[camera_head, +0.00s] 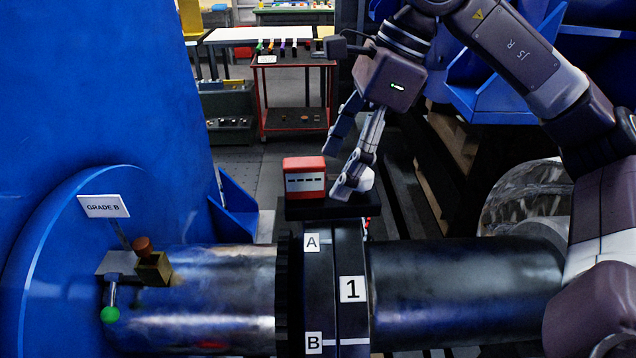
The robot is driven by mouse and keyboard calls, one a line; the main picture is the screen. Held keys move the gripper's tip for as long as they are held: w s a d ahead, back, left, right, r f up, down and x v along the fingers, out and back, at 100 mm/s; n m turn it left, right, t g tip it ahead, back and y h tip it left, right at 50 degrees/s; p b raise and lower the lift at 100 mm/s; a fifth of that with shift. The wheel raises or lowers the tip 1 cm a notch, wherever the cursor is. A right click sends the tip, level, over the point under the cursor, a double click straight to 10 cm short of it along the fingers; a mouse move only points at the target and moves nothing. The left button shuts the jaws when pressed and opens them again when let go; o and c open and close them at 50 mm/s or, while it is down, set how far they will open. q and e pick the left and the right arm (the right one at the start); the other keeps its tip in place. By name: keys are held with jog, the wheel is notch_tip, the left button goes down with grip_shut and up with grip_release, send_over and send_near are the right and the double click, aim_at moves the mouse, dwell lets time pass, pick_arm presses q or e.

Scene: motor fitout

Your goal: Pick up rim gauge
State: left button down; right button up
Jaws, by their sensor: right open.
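A small red box (304,170) with a white front panel of dark dashes stands upright on a black platform (310,210) above the coupling; it looks like the rim gauge, though I cannot be sure. My right gripper (338,168) reaches down from the upper right, open, with its fingers just to the right of the red box. I cannot tell whether a finger touches it. A pale rounded piece (366,179) shows beside the fingertips, partly hidden. My left gripper is not in view.
The coupling (319,270), labelled A, B and 1, joins a bare metal shaft (220,285) and a dark shaft (460,285). A brass block (153,269) and green-tipped lever (109,314) sit at left by a GRADE B sign (104,206). A red cart (290,90) stands behind.

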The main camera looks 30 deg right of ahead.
aim_at(324, 186)
jog(key=shift+s+a+f+p, duration=0.15)
jog(key=shift+f+p, duration=0.15)
jog(key=x, duration=0.1)
jog(key=p+x, duration=0.1)
jog(key=x, duration=0.1)
jog(key=p+x, duration=0.1)
jog(key=shift+w+f, duration=0.2)
jog(key=shift+w, duration=0.2)
jog(key=shift+w+a+f, duration=0.1)
jog(key=shift+f, duration=0.1)
jog(key=shift+c, duration=1.2)
grip_shut()
jog(key=shift+r, duration=0.15)
